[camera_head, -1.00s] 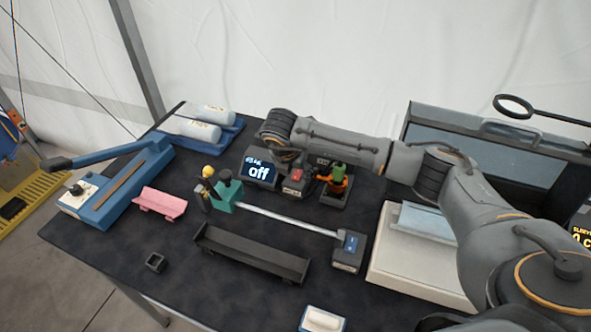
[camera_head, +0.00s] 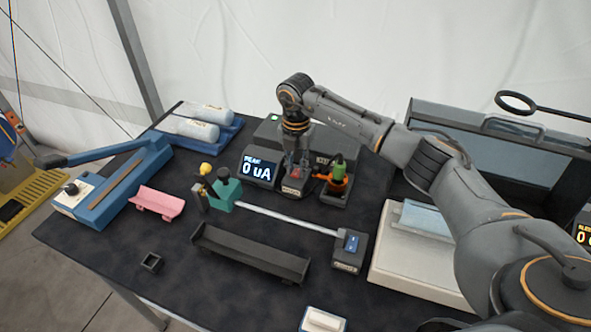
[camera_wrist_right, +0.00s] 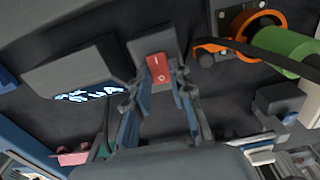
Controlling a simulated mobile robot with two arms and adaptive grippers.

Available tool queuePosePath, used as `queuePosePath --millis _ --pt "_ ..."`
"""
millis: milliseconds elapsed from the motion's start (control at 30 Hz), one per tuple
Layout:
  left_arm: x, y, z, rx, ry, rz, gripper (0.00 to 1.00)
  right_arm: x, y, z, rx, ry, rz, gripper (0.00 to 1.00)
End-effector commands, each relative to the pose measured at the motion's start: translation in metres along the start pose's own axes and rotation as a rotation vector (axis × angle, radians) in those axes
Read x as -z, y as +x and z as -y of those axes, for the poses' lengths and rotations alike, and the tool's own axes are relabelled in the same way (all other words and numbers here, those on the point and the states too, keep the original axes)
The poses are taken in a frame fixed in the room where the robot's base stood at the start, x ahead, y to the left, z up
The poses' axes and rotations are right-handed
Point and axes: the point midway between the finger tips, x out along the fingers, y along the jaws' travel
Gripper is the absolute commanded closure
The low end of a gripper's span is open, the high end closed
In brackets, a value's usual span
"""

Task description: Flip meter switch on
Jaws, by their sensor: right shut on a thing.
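The meter display (camera_head: 258,170) stands at the back middle of the dark table and reads "0 uA". It also shows, tilted, in the wrist view (camera_wrist_right: 90,93). The meter switch (camera_head: 295,175) is a small dark box with a red rocker, just right of the display. In the wrist view the red rocker (camera_wrist_right: 158,70) shows between my fingers. My right gripper (camera_head: 297,157) points down at the switch from above. Its fingers (camera_wrist_right: 162,108) are shut on the switch box, one at each side. Their exact contact is partly hidden. My left gripper is not in view.
A dark stand with an orange and green part (camera_head: 338,178) is close at the right of the switch. A long dark tray (camera_head: 250,256), a pink holder (camera_head: 158,203) and a teal block (camera_head: 226,192) lie in front. A blue lever device (camera_head: 118,185) stands at left.

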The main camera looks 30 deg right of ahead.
Motion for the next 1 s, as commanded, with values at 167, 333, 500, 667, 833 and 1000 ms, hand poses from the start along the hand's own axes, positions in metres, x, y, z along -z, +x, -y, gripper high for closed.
queuePosePath --millis 167,333,500,667,833,1000 --pt "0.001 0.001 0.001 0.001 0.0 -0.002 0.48 -0.001 0.0 0.0 -0.001 0.0 -0.019 1.0" --pt "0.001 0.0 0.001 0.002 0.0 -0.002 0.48 -0.001 0.0 0.0 -0.001 0.0 -0.018 1.0" --pt "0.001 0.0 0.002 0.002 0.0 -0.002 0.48 -0.001 0.0 0.0 -0.001 0.0 -0.017 0.55" --pt "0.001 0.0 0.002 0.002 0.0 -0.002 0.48 -0.001 0.0 0.0 -0.001 0.0 -0.016 0.55" --pt "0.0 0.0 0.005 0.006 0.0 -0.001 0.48 -0.001 -0.004 -0.001 -0.003 0.0 -0.015 0.55" --pt "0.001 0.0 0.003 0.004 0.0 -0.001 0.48 -0.002 -0.028 -0.001 -0.005 0.0 -0.013 0.55"
